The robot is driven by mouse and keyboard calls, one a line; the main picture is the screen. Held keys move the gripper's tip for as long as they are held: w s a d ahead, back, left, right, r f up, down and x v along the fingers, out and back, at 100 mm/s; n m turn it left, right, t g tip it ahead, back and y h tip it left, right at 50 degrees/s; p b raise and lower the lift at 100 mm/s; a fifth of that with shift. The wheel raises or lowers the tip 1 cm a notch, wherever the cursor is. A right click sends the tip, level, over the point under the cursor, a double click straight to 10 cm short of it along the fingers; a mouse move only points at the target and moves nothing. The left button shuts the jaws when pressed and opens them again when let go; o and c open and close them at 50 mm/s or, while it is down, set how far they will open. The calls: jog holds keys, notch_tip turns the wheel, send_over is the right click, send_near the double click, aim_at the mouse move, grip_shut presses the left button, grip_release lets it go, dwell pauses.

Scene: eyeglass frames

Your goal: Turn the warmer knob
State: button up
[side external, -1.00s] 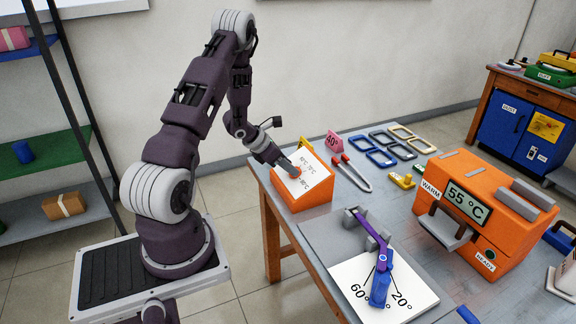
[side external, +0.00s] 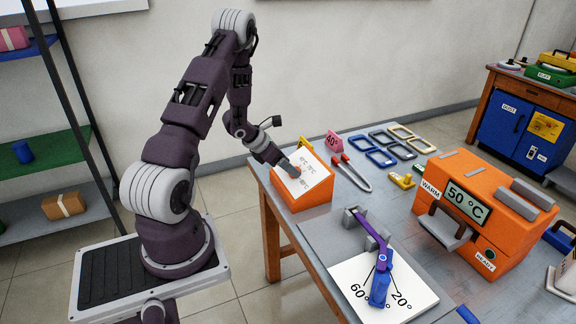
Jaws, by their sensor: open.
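The orange control box (side external: 305,198) stands at the table's far left corner, with a sloped white dial face (side external: 318,177) marked in °C. My gripper (side external: 294,172) is down at the left part of this face. Its jaws are open, at the place of the knob. The knob is mostly hidden by the fingers, so its pointer and any contact cannot be made out. The orange warmer (side external: 487,212) stands on the right, labelled WARM and READY. Its display (side external: 467,202) reads 50 °C.
A purple and blue angle fixture (side external: 380,283) stands on a white sheet in front.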

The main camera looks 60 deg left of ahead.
jog(key=v, duration=0.7)
